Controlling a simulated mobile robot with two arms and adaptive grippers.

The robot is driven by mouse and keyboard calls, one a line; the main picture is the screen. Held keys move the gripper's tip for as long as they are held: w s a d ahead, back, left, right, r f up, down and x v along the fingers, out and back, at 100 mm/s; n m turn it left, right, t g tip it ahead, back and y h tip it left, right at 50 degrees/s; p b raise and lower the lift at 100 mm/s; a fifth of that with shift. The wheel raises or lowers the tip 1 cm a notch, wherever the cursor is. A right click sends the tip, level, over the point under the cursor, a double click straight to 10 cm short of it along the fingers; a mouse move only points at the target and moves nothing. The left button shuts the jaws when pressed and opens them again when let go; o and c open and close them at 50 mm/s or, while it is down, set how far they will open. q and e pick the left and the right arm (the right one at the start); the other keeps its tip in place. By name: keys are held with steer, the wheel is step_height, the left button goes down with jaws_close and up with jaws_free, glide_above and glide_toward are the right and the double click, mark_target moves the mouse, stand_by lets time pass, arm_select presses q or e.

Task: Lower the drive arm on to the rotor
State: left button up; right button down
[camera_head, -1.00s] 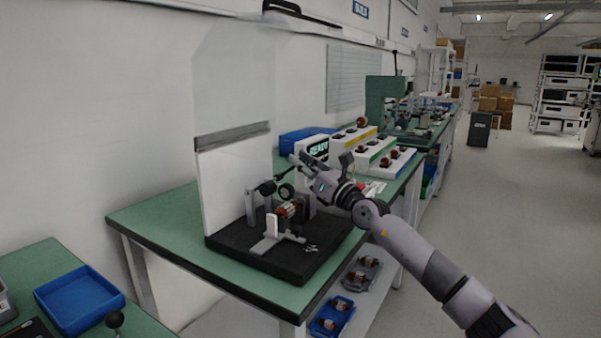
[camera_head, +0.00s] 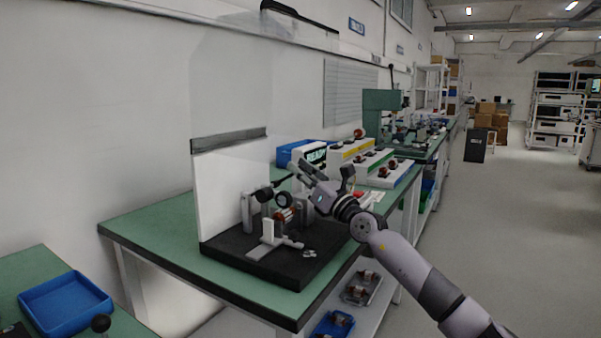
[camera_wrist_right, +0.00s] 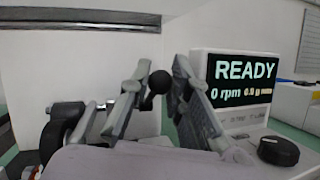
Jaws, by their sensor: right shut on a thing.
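The drive arm is a dark bar with a black wheel (camera_head: 283,199) and a black ball knob (camera_wrist_right: 159,82) at its end. The wheel hangs above the copper-coloured rotor (camera_head: 287,215), with what looks like a small gap. The rotor lies in the test stand on a black base (camera_head: 262,262). My right gripper (camera_head: 298,168) is shut on the drive arm's ball knob, above and behind the rotor. In the right wrist view its fingers (camera_wrist_right: 158,88) flank the knob, and the wheel (camera_wrist_right: 57,136) is at left. The rotor is not clear there. My left gripper is out of view.
A display (camera_head: 315,155) reading READY and 0 rpm stands behind the stand. A white panel (camera_head: 222,190) rises at the stand's left. Coloured sorting boxes (camera_head: 390,172) stand further back on the green bench (camera_head: 150,232). A blue tray (camera_head: 65,303) sits at lower left.

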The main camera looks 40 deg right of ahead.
steer(key=shift+f, duration=0.15)
steer(key=c, duration=1.7)
jaws_free()
steer(key=shift+w, duration=0.1)
steer(key=shift+s+f, duration=0.25)
steer(key=shift+s, duration=0.35)
steer(key=v, duration=1)
steer(key=shift+s, duration=0.4)
